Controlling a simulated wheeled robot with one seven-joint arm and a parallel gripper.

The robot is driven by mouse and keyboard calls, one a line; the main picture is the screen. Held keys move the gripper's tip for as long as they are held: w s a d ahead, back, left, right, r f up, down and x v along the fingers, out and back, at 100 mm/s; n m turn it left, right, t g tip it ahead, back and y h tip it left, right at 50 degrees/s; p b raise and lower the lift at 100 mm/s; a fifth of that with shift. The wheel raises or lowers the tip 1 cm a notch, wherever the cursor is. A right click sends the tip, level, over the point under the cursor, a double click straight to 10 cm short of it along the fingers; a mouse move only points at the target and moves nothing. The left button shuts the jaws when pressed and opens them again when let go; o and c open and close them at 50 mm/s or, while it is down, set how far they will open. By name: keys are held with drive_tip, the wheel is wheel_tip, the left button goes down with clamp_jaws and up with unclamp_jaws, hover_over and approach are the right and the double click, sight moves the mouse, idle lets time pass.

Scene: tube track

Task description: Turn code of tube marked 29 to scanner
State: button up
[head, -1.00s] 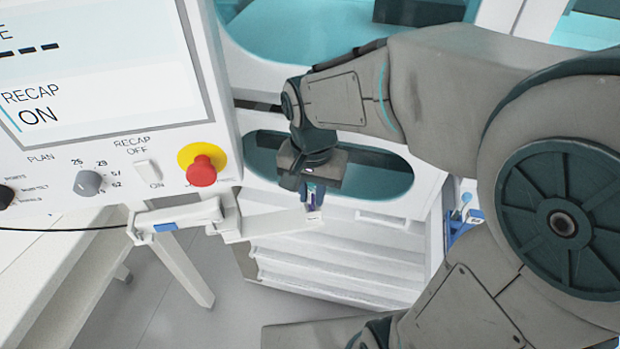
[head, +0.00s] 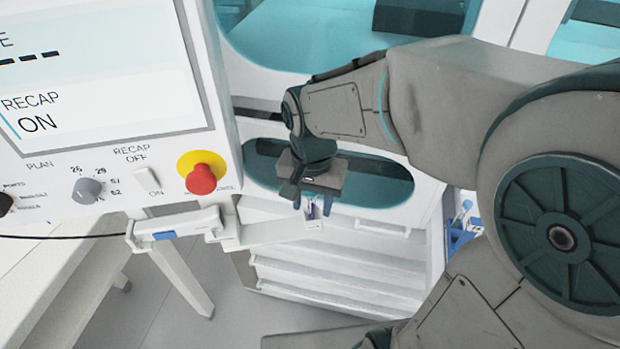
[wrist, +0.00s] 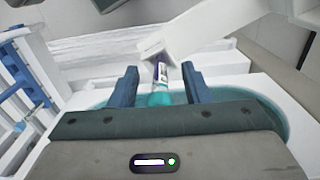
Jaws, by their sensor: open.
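The tube (wrist: 160,76) stands between my fingers in the wrist view, with a teal cap (wrist: 160,99) and a pale label with dark marks. I cannot read a number on it. Its far end meets the end of a white arm-like holder (wrist: 188,38). My gripper (wrist: 160,74) is open, with one blue finger on each side of the tube and a gap on both sides. In the head view my gripper (head: 310,203) is above the holder's end (head: 275,232), and the small tube (head: 312,209) shows between the fingers. I cannot pick out a scanner for certain.
A panel with a screen (head: 95,70) reading RECAP ON stands at left. It carries a red button (head: 201,179), a grey knob (head: 87,190) and a switch (head: 147,174). A white stepped unit (head: 340,275) lies below. A blue rack (wrist: 28,75) is at left in the wrist view.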

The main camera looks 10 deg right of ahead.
wheel_tip(320, 180, up, 14)
drive_tip(key=shift+f+p, duration=0.15)
drive_tip(key=shift+p, duration=0.2)
